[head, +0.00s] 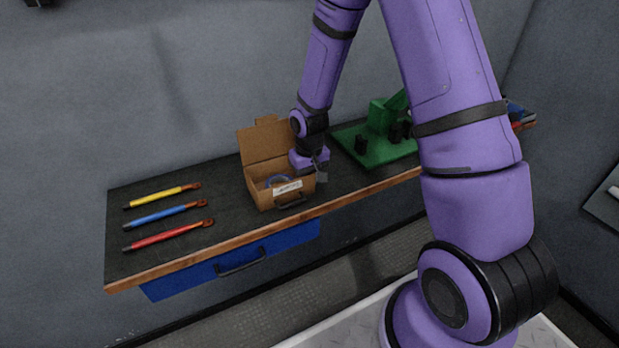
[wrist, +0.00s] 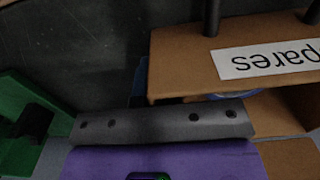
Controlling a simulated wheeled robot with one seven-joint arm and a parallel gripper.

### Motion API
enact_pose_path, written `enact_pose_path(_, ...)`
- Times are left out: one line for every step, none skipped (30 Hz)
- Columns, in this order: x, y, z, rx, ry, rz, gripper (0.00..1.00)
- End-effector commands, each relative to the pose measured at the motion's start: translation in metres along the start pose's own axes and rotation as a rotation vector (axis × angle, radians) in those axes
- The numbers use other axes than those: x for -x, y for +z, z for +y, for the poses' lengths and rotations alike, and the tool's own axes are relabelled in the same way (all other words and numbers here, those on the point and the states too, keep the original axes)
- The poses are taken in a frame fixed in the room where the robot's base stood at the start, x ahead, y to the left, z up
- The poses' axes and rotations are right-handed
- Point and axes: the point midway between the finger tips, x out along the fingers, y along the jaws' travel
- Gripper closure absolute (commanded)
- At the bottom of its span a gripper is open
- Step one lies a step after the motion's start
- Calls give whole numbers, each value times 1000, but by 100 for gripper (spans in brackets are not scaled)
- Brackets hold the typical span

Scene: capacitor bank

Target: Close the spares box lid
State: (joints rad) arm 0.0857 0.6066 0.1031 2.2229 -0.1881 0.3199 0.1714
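The spares box (head: 265,197) is a brown cardboard-coloured box on the dark bench, with a white label and a dark handle on its front. Its lid (head: 265,142) stands up open at the back. Something bluish shows inside. My gripper (head: 321,174) is low at the box's right front corner; whether it touches the box is unclear. In the wrist view the box (wrist: 185,60) fills the upper right with its "spares" label upside down, and a grey bar of my gripper (wrist: 163,122) lies across the lower middle. The finger gap does not show in either view.
Yellow (head: 160,196), blue (head: 165,215) and red (head: 165,235) handled tools lie left of the box. A green fixture (head: 380,145) with black parts stands to the right. A blue drawer (head: 200,277) hangs under the bench's front edge. Bare bench separates tools and box.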

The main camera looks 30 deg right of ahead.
Motion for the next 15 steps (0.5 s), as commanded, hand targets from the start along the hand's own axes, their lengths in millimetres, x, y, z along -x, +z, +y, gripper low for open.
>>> enact_pose_path(0, 0, 0, 0, 0, 0, 100)
enact_pose_path(0, 0, 0, 0, 0, 0, 100)
enact_pose_path(0, 0, 0, 0, 0, 0, 100)
enact_pose_path(0, 0, 0, 0, 0, 0, 100)
enact_pose_path(0, 0, 0, 0, 0, 0, 90)
enact_pose_path(0, 0, 0, 0, 0, 0, 81)
enact_pose_path(0, 0, 0, 0, 0, 0, 74)
enact_pose_path(0, 0, 0, 0, 0, 0, 67)
enact_pose_path(0, 0, 0, 0, 0, 0, 65)
enact_pose_path(0, 0, 0, 0, 0, 0, 65)
enact_pose_path(0, 0, 0, 0, 0, 0, 65)
enact_pose_path(0, 0, 0, 0, 0, 0, 65)
enact_pose_path(0, 0, 0, 0, 0, 0, 65)
enact_pose_path(0, 0, 0, 0, 0, 0, 65)
enact_pose_path(0, 0, 0, 0, 0, 0, 65)
